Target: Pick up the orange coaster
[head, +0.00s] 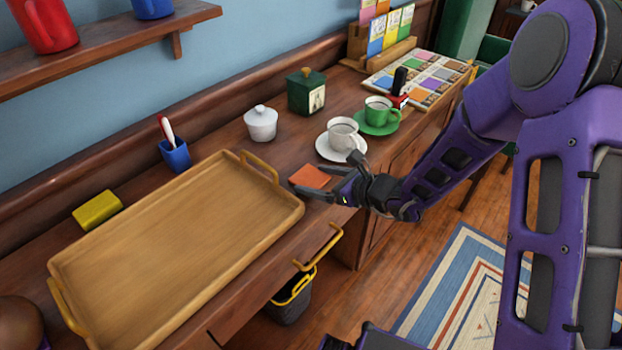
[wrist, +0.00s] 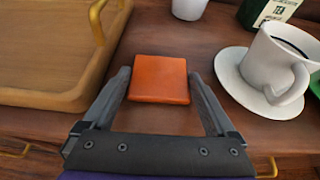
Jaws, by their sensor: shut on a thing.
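The orange coaster (head: 310,176) is a flat square at the front of the wooden counter, between the tray and the white cup's saucer. In the wrist view the coaster (wrist: 160,78) lies between my two fingers. My gripper (head: 318,181) is shut on the coaster, one finger along its left side and one along its right in the wrist view (wrist: 159,86). The coaster looks flat and level at the counter surface; I cannot tell whether there is a gap under it.
A wooden tray (head: 170,255) with yellow handles fills the counter to the left. A white cup (head: 342,134) on a saucer (head: 326,150) stands close on the right. A white lidded pot (head: 261,123) and green box (head: 306,92) stand behind. A bin (head: 290,303) is below.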

